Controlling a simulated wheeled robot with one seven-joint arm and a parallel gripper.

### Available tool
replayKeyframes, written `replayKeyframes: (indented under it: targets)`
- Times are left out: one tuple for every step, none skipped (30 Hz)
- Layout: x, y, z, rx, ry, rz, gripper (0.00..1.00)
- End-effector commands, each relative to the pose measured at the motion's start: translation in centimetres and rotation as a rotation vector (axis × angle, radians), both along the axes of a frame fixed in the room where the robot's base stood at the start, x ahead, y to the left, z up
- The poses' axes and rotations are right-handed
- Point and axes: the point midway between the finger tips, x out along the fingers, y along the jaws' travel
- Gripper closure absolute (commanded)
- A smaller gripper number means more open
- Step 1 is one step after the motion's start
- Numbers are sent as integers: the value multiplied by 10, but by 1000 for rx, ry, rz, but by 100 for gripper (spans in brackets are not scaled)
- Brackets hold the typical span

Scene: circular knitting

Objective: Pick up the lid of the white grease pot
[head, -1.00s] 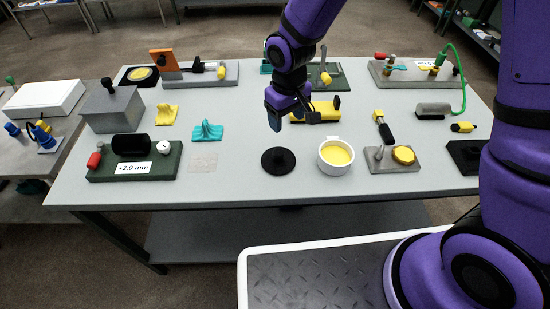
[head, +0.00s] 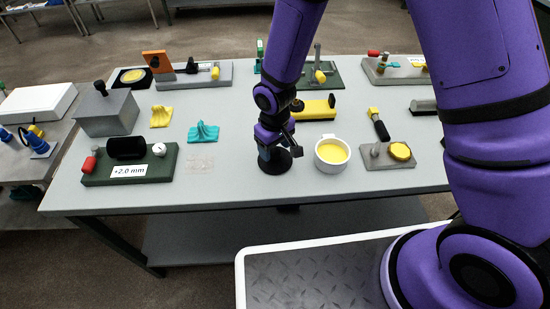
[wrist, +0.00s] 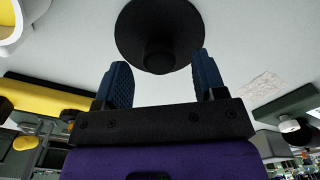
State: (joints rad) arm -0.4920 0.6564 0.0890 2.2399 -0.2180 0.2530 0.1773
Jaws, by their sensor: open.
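The white pot (head: 333,154) stands uncovered near the table's front edge, with yellow grease inside; part of it shows at the upper left of the wrist view (wrist: 12,22). A black round lid with a knob (head: 281,162) lies flat on the table just left of the pot. In the wrist view the lid (wrist: 160,30) is ahead of the fingers, its knob between and slightly beyond the two blue fingertips. My gripper (head: 270,150) is open and empty above the lid, and hides part of it in the head view. The wrist view shows both fingers apart (wrist: 160,82).
A yellow block (head: 314,110) lies behind the pot. A grey plate with a yellow disc (head: 388,155) is right of it. A clear patch (head: 200,163), teal piece (head: 203,133) and green gauge base (head: 130,170) are to the left. Bare table lies between patch and lid.

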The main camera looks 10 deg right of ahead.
Motion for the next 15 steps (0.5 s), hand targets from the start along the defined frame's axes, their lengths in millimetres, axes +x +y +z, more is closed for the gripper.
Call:
replayKeyframes:
  targets:
    - [-1, 1, -8, -1, 2, 1, 36]
    - [0, 0, -11, -1, 2, 0, 36]
    - [0, 0, -16, -2, 2, -1, 36]
    - [0, 0, -19, -1, 2, -1, 36]
    - [0, 0, -21, -1, 1, -2, 36]
    - [0, 0, -24, -1, 1, -2, 36]
    - [0, 0, -25, -1, 1, -2, 36]
    - [0, 0, -26, -1, 1, -2, 36]
    - [0, 0, -27, -1, 1, -2, 36]
    - [0, 0, -27, 0, 0, -2, 36]
    - [0, 0, -27, 0, 0, -2, 36]
    - [0, 0, -27, 0, 0, -2, 36]
    - [0, 0, -27, 0, 0, -2, 36]
    - [0, 0, -27, 0, 0, -2, 36]
    - [0, 0, -27, 0, 0, -2, 36]
